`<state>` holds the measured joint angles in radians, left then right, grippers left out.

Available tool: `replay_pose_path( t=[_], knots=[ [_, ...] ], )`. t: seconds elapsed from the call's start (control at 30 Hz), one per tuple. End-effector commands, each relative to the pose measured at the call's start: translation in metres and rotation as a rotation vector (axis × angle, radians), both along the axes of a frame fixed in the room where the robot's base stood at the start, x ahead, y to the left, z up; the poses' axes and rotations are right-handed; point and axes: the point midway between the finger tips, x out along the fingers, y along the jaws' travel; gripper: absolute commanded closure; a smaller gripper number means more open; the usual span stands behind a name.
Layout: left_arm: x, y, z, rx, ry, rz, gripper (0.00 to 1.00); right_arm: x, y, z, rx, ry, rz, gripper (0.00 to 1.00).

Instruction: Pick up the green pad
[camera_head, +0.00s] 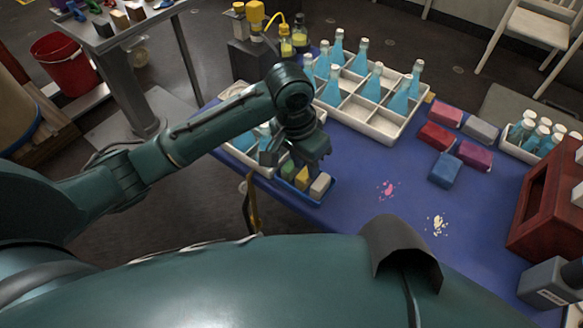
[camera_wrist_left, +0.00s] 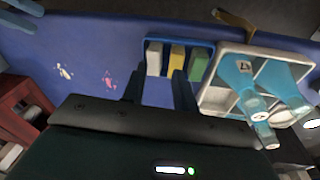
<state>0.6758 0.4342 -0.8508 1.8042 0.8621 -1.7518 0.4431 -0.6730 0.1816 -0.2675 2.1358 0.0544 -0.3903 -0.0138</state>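The green pad (camera_head: 288,169) stands at the left end of a small blue tray (camera_head: 329,196), beside a yellow pad (camera_head: 302,178) and a whitish pad (camera_head: 320,184). In the left wrist view the green pad (camera_wrist_left: 198,64) is at the right of the tray (camera_wrist_left: 210,44), with the yellow pad (camera_wrist_left: 177,57) in the middle and the whitish pad (camera_wrist_left: 154,60) at left. My left gripper (camera_wrist_left: 158,85) is open and empty, its fingers spread near the tray and not around the green pad. In the head view the gripper (camera_head: 297,160) hangs over the tray's far side. My right gripper is out of view.
A white crate (camera_head: 376,130) of blue bottles is behind the tray; another white crate (camera_wrist_left: 232,48) with bottles is right beside it. Red, blue, purple and grey blocks (camera_head: 445,171) lie right. A dark red wooden box (camera_head: 540,215) stands far right. The table (camera_head: 380,215) between has pink and cream spots.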

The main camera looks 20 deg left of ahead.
Motion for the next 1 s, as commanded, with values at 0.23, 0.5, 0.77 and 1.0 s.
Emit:
replay_pose_path(
  t=[0.23, 0.5, 0.77, 1.0],
  knots=[
    [0.044, 0.041, 0.041, 0.128, 0.048, 0.115, 0.71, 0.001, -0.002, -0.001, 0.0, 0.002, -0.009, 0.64],
    [0.051, 0.05, 0.03, 0.149, 0.067, 0.146, 0.71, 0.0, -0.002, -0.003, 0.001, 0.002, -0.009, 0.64],
    [0.051, 0.05, -0.017, 0.147, 0.063, 0.146, 0.71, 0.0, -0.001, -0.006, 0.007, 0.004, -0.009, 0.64],
    [0.051, 0.049, -0.035, 0.147, 0.062, 0.144, 0.71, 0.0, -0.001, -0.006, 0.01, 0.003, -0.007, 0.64]
  ],
)
